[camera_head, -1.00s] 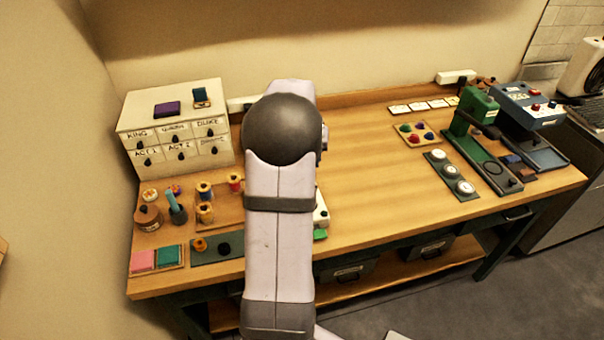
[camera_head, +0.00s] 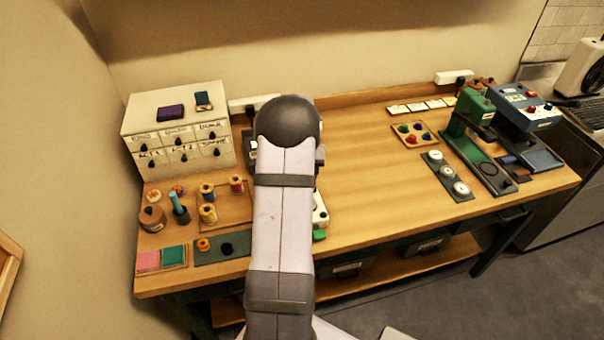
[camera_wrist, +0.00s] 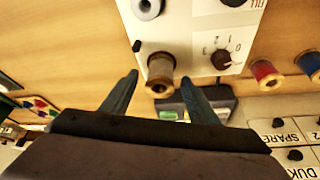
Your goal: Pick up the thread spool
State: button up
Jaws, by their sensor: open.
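In the wrist view, a thread spool (camera_wrist: 160,70) with greyish-brown thread and a tan rim stands at the edge of a white panel with a dial. My gripper (camera_wrist: 159,76) is open, its two dark fingers spread on either side of the spool's picture position. I cannot tell how far the fingertips are from it, and they do not appear to touch it. In the head view my arm hides the gripper and this spool. Other spools, blue (camera_head: 207,190), red (camera_head: 237,184) and yellowish (camera_head: 208,214), stand on the left of the table.
The white device (camera_head: 320,211) shows partly beside my arm. A drawer cabinet (camera_head: 176,125) stands at the back left. A stamp pad tray (camera_head: 186,262) lies at the front left. A green press (camera_head: 470,108) stands at the right.

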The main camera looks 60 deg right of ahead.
jog(key=shift+f, duration=0.15)
jog(key=c, duration=1.1)
jog(key=shift+c, duration=0.2)
jog(key=shift+d, duration=0.1)
notch_tip(320, 180, up, 10)
jog(key=b, duration=0.3)
jog(key=shift+b, duration=0.35)
